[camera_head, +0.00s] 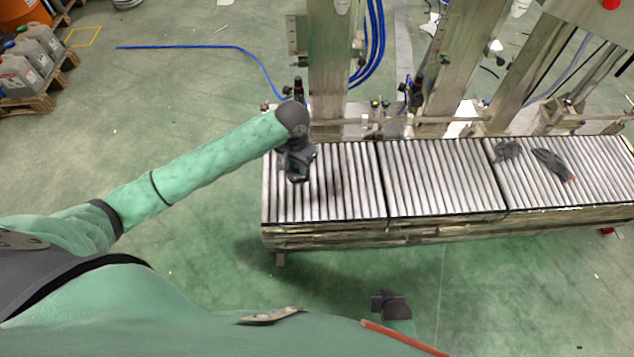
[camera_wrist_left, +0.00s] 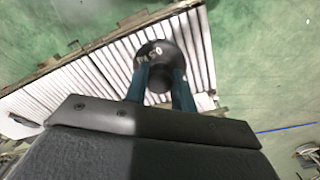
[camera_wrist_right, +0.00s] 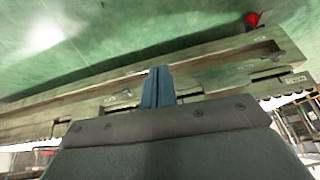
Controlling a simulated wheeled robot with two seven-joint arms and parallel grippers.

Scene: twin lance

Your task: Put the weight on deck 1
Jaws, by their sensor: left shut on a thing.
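The weight (camera_wrist_left: 155,55) is a dark round piece with pale lettering, seen in the left wrist view. My left gripper (camera_wrist_left: 160,82) is shut on it, with a blue finger on each side. In the head view my left gripper (camera_head: 298,174) is over the left section (camera_head: 345,200) of a roller deck and mostly hides the weight. I cannot tell whether the weight touches the rollers. The deck has three sections; I cannot read which is deck 1. My right gripper (camera_wrist_right: 158,87) has its blue fingers together and empty, in front of the deck's front beam (camera_wrist_right: 110,98).
Dark gloves (camera_head: 553,164) lie on the right section (camera_head: 605,170). The middle section (camera_head: 440,178) is bare. Metal uprights (camera_head: 335,70) and blue hoses stand behind the deck. Canisters on a pallet (camera_head: 40,103) are at far left. Green floor lies open before the deck.

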